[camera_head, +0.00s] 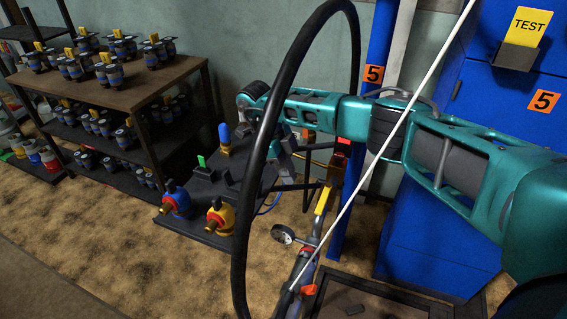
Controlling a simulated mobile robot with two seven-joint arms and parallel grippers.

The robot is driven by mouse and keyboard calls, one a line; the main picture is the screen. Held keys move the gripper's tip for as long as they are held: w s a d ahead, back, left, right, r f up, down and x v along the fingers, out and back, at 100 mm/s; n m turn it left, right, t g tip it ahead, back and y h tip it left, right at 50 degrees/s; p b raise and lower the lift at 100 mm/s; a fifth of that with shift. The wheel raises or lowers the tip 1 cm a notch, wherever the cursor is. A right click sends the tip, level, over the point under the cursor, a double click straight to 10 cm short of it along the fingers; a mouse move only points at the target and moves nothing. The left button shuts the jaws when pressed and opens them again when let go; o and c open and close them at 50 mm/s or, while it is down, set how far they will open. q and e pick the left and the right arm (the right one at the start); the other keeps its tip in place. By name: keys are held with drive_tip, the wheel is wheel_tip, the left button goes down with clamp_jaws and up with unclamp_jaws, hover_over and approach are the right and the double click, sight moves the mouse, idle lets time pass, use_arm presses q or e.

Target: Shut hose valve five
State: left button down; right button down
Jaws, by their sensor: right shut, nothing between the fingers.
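An orange plate marked 5 (373,74) is on the blue post, and a second plate marked 5 (544,101) is on the blue cabinet. Near the foot of the post, a yellow lever (322,200) lies along a slanting pipe with a round gauge (282,234). I cannot tell for sure which part is hose valve five. My teal right arm reaches in from the right across the post. Its gripper (286,168) is shut and empty, partly hidden behind the black hose, left of the yellow lever and apart from it. My left gripper is out of view.
A thick black hose (268,130) arches in front of my right arm. A dark stand (235,178) holds blue and yellow fittings. A shelf rack (160,92) with several valves stands at left. A white line crosses the view. The sandy floor at lower left is clear.

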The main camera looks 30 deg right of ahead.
sight(324, 198)
use_arm(q)
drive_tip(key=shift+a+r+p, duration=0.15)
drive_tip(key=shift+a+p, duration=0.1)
drive_tip(key=shift+p, duration=0.4)
use_arm(e)
drive_tip(key=s+d+f, duration=0.3)
drive_tip(key=s+f, duration=0.1)
drive_tip(key=shift+s+d+f, duration=0.15)
drive_tip(key=shift+d+f, duration=0.2)
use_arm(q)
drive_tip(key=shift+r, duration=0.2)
use_arm(e)
drive_tip(key=shift+s+n, duration=0.15)
drive_tip(key=shift+n, duration=0.15)
use_arm(q)
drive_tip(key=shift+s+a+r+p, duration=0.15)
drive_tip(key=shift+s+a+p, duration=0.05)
drive_tip(key=shift+p, duration=0.25)
use_arm(e)
drive_tip(key=shift+s+d+n, duration=0.15)
drive_tip(key=shift+s+n, duration=0.2)
drive_tip(key=shift+n, duration=0.15)
